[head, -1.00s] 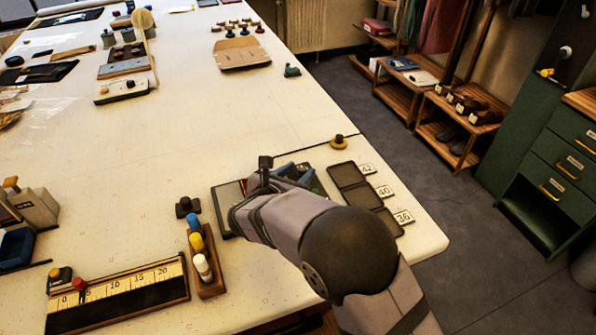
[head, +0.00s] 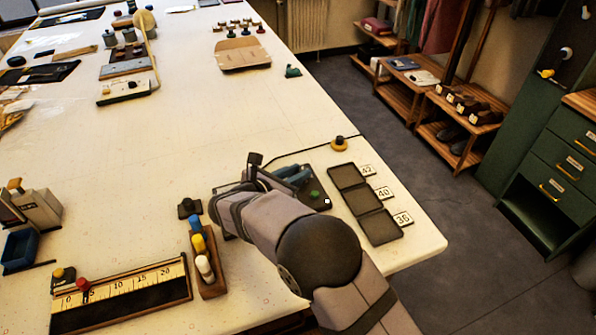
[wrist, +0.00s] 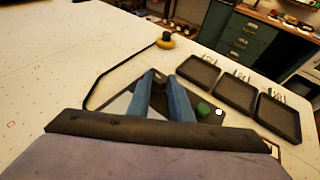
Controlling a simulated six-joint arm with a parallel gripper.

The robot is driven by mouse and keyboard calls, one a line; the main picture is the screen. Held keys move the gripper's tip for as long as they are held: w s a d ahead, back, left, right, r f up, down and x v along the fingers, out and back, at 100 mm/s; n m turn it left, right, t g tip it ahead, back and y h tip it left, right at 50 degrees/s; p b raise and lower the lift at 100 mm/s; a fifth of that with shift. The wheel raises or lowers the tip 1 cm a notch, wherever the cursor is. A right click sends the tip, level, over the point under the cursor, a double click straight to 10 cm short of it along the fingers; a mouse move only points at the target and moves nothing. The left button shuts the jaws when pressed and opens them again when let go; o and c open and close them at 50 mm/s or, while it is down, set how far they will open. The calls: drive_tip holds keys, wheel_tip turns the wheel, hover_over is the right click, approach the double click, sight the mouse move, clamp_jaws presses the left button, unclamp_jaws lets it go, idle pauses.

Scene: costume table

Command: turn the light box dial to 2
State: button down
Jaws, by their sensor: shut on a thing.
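The light box (wrist: 115,106) is a dark-edged panel with a pale face, partly hidden behind my gripper. In the wrist view, my gripper (wrist: 158,78) has its two blue fingers closed on a small dark dial (wrist: 158,73) at the box's far side. The fingers cover much of the dial, and I cannot read its setting. A green knob (wrist: 203,110) and a small white square (wrist: 219,112) lie right of the fingers. In the head view, my gripper (head: 300,173) reaches over the box, and my arm hides most of it; the green knob shows at its right.
Three dark trays (head: 378,227) with number cards stand to the right. A rack of bottles (head: 205,262) and a ruler board (head: 125,295) stand to the left.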

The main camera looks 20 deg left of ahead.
drive_tip(key=shift+a+m+h, duration=0.2)
drive_tip(key=shift+m+h, duration=0.4)
drive_tip(key=shift+h, duration=0.2)
drive_tip(key=shift+w+a+m+g+h, duration=0.15)
drive_tip(key=shift+m+g+h, duration=0.25)
drive_tip(key=shift+m+h, duration=0.35)
drive_tip(key=shift+w+a+m+g+h, duration=0.1)
drive_tip(key=shift+m+g+h, duration=0.3)
drive_tip(key=shift+m+h, duration=0.3)
drive_tip(key=c, duration=1.6)
unclamp_jaws()
drive_tip(key=shift+r+b, duration=0.15)
drive_tip(key=shift+b, duration=0.15)
wheel_tip(320, 180, up, 10)
drive_tip(key=shift+f+p, duration=0.1)
drive_tip(key=shift+p, duration=0.25)
